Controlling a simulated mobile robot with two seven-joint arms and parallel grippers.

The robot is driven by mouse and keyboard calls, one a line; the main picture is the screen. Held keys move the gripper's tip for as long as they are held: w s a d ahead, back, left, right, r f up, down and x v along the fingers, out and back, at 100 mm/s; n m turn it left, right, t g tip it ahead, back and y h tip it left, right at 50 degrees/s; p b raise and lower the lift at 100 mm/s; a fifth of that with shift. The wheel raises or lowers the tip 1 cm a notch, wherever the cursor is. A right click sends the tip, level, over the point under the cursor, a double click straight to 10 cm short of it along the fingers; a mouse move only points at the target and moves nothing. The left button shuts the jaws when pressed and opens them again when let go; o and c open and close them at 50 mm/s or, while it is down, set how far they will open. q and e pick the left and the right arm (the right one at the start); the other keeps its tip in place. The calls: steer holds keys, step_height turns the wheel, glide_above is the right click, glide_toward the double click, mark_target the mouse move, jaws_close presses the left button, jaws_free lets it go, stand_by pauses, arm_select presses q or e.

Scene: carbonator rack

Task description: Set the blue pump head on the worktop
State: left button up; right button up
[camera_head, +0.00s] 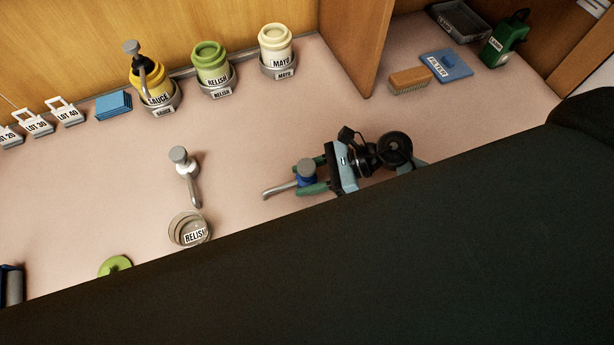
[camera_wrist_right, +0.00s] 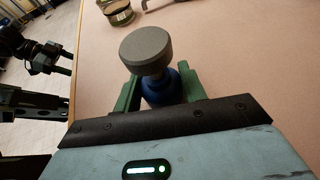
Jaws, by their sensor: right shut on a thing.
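The blue pump head (camera_head: 305,176) has a grey cap, a blue collar and a grey spout that points left in the head view. My right gripper (camera_head: 311,175) is shut on it, with one green finger on each side of the collar. In the right wrist view the blue collar (camera_wrist_right: 162,90) sits between the fingers under the round grey cap. The pump head is over the pinkish worktop (camera_head: 245,130). I cannot tell whether its underside touches the surface.
Sauce (camera_head: 156,93), relish (camera_head: 211,63) and mayo (camera_head: 277,45) jars line the back. The worktop between is clear.

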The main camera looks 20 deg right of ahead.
steer(key=shift+f, duration=0.35)
arm_select(q)
steer(key=shift+w, duration=0.3)
arm_select(e)
steer(key=shift+f, duration=0.15)
steer(key=shift+f, duration=0.15)
steer(key=o, duration=1.2)
steer(key=shift+c, duration=0.2)
arm_select(q)
steer(key=shift+s+f, duration=0.1)
steer(key=shift+s, duration=0.1)
